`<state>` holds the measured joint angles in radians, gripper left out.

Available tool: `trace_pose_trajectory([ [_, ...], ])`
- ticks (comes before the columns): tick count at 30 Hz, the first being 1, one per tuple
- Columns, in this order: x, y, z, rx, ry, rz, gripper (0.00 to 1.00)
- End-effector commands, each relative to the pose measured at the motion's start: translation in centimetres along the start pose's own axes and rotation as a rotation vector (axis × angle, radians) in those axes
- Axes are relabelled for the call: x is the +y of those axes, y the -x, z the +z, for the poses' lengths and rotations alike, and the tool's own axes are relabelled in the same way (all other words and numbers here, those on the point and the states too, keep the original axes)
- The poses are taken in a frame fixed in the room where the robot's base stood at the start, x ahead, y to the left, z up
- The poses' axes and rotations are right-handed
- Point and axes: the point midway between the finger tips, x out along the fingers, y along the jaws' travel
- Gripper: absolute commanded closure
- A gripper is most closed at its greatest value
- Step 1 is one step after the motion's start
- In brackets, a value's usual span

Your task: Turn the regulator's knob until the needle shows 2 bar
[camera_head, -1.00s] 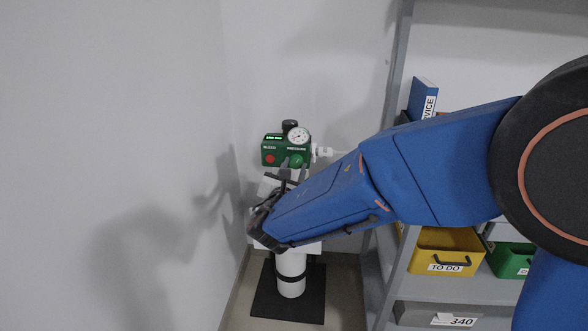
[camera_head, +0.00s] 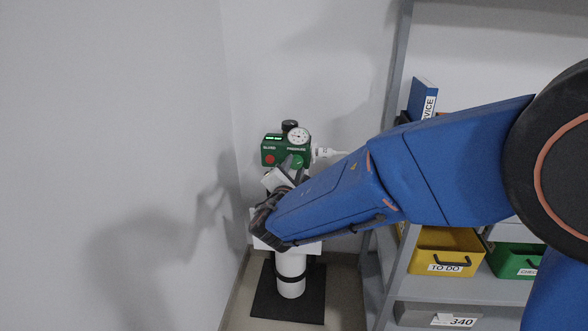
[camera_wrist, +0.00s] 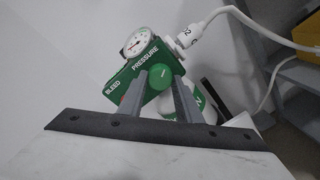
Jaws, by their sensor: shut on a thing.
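The green regulator (camera_head: 271,150) stands against the wall on top of a white cylinder (camera_head: 291,271). Its white round gauge (camera_head: 298,136) is at the top right of the body; the gauge also shows in the wrist view (camera_wrist: 134,43), but the needle's reading is too small to tell. The green pressure knob (camera_wrist: 161,77) sits below the PRESSURE label, with a light mark on its face. My gripper (camera_wrist: 163,91) is shut on this knob, one finger on each side. A red bleed button (camera_head: 270,160) is at the regulator's left.
A white fitting and hose (camera_wrist: 232,12) leave the regulator's right side. A grey shelf (camera_head: 388,200) stands to the right, holding a yellow bin (camera_head: 447,245), a green bin (camera_head: 513,258) and a blue binder (camera_head: 422,97). Bare walls lie to the left.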

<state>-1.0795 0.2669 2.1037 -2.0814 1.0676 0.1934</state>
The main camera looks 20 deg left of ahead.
Motion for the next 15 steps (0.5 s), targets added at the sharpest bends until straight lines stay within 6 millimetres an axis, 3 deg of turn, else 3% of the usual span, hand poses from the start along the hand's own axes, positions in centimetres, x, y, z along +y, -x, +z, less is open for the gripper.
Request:
trace_pose_trajectory([
  [11,-0.1,0.03,-0.04,0.001,-0.003,-0.001,0.91],
  [12,-0.1,0.03,-0.04,0.001,-0.003,-0.001,0.67],
  [14,-0.09,0.03,-0.04,0.001,-0.003,-0.001,0.52],
  [15,-0.08,0.03,-0.04,0.001,-0.003,-0.001,0.5],
])
